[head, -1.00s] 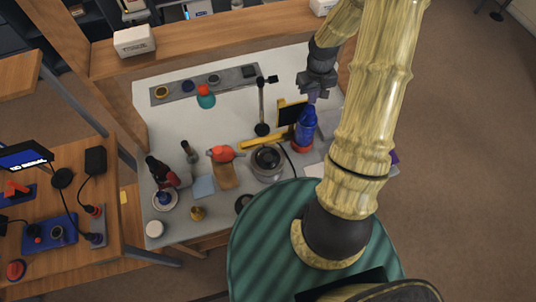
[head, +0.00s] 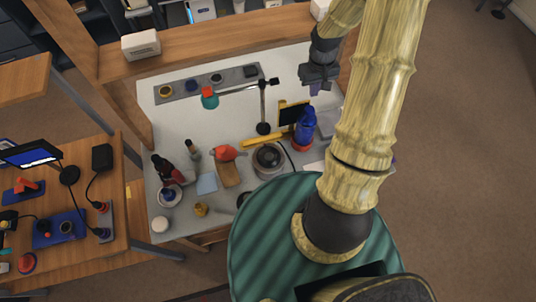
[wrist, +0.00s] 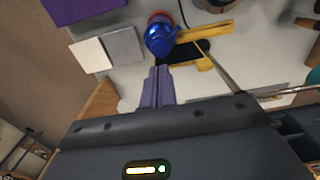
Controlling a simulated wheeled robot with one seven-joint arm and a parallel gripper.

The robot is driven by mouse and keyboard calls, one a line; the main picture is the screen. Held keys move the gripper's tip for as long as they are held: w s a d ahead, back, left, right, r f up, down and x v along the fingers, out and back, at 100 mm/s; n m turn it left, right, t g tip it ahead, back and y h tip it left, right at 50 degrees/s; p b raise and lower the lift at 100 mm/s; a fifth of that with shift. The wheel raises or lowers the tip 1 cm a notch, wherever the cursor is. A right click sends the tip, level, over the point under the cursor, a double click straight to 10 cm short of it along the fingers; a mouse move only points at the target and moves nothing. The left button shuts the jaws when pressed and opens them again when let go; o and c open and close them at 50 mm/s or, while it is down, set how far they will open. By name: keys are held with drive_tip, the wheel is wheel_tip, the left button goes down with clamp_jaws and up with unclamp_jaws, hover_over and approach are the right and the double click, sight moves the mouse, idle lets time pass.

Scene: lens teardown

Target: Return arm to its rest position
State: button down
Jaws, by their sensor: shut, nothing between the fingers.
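My gripper (head: 315,88) hangs above the back right of the white-topped workbench (head: 225,130). In the wrist view its two purple-grey fingers (wrist: 158,88) are pressed together with nothing between them. The blue bottle-like object (head: 305,127) stands on the bench in front of and below my gripper. It also shows in the wrist view (wrist: 161,38), just beyond the fingertips and apart from them. My arm rises from its base on the green round top at the front right.
A thin stand (head: 263,108) with a side arm rises mid-bench. A yellow bar (head: 262,142), a round grey device (head: 268,160) and a red-and-tan tool (head: 227,165) lie nearby. A grey strip (head: 205,84) lines the back. A wooden shelf (head: 210,35) runs behind. A second desk stands left.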

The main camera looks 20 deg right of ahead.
idle(0.5)
drive_tip(key=s+a+r+t+b, duration=0.1)
drive_tip(key=s+a+r+b, duration=0.1)
drive_tip(key=s+a+b, duration=0.2)
drive_tip(key=s+a+r+t+b, duration=0.1)
drive_tip(key=s+a+r+b, duration=0.1)
drive_tip(key=s+a+b, duration=0.3)
drive_tip(key=s+a, duration=0.3)
drive_tip(key=a, duration=0.1)
drive_tip(key=shift+s+a+r+t, duration=0.3)
drive_tip(key=shift+r, duration=0.1)
drive_tip(key=shift+w, duration=0.1)
